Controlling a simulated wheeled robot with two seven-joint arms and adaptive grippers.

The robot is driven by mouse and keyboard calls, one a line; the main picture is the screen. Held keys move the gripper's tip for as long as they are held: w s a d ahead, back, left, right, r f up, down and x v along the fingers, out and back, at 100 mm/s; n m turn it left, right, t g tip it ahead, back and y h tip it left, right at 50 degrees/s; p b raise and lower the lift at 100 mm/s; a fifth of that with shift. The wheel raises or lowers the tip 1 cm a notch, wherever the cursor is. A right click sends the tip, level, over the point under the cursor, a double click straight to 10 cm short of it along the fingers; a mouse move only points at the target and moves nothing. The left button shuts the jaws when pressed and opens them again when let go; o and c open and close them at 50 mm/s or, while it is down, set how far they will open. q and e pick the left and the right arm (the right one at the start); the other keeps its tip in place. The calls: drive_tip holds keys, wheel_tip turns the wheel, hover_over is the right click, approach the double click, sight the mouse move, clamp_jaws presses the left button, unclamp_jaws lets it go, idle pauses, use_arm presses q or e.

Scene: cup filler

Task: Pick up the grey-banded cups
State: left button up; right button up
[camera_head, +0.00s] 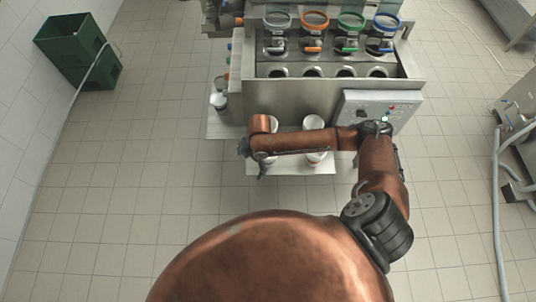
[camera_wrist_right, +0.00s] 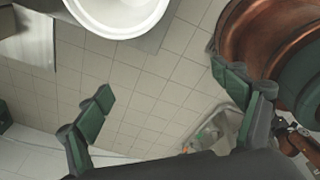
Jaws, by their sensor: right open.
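My right arm reaches left across the front tray. My right gripper (camera_head: 262,170) is small and dark at the tray's left end, and in the right wrist view its green-padded fingers are spread apart and empty (camera_wrist_right: 166,92). A white cup (camera_wrist_right: 118,12) shows at the top of that view, beyond the fingers, its open rim cut by the frame edge. In the head view, white cup parts show behind my forearm (camera_head: 313,122) and in front of it (camera_head: 316,158). The forearm hides their middles, and I cannot make out a grey band. My left gripper is not in view.
The filler machine (camera_head: 290,92) stands behind the tray (camera_head: 325,169), with grey, orange, green and blue rings on top. A control box (camera_head: 375,104) is on its right front. More cups (camera_head: 219,101) stand on a left shelf. A green crate (camera_head: 70,40) is far left.

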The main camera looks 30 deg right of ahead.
drive_tip(key=shift+n+g+h, duration=0.4)
drive_tip(key=shift+n+h, duration=0.3)
drive_tip(key=shift+h, duration=0.2)
drive_tip(key=d+r, duration=0.2)
drive_tip(key=d, duration=0.1)
drive_tip(key=w+d+r, duration=0.1)
drive_tip(key=d+r, duration=0.1)
drive_tip(key=d, duration=0.1)
drive_tip(key=w+d+r, duration=0.1)
drive_tip(key=d+r, duration=0.1)
drive_tip(key=d, duration=0.1)
drive_tip(key=shift+w+d, duration=0.2)
drive_tip(key=shift+d, duration=0.15)
drive_tip(key=shift+d+r, duration=0.1)
drive_tip(key=shift+d, duration=0.15)
wheel_tip(320, 180, down, 2)
drive_tip(key=shift+f, duration=0.2)
wheel_tip(320, 180, down, 5)
drive_tip(key=shift+s+f+b, duration=0.1)
drive_tip(key=shift+f+b, duration=0.05)
drive_tip(key=shift+b, duration=0.7)
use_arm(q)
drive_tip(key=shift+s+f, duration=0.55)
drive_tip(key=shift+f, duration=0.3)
use_arm(e)
drive_tip(key=c, duration=1.1)
